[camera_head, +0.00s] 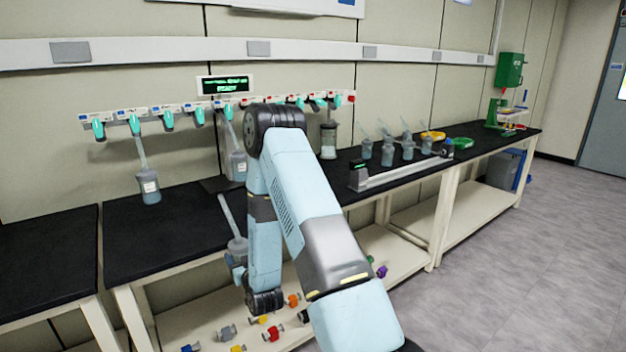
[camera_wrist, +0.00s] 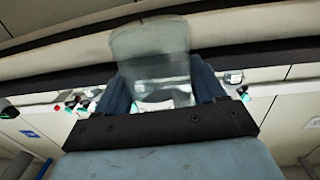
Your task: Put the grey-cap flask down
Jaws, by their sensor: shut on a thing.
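The grey-cap flask (camera_head: 237,247) is held in front of the black bench, left of my arm in the head view; its long pale neck tilts up to the left. In the wrist view the clear flask body (camera_wrist: 152,42) stands between the two dark blue fingers of my gripper (camera_wrist: 162,82). My gripper is shut on it. In the head view my gripper (camera_head: 238,268) is low beside my arm and partly hidden by it. I cannot make out the cap's colour clearly.
The black bench top (camera_head: 175,240) is bare in front of the manifold. One flask (camera_head: 149,187) and another flask (camera_head: 237,165) hang from the manifold. Several flasks (camera_head: 388,152) stand on the right bench beside a rail device (camera_head: 400,172). Coloured valves (camera_head: 272,334) lie on the lower shelf.

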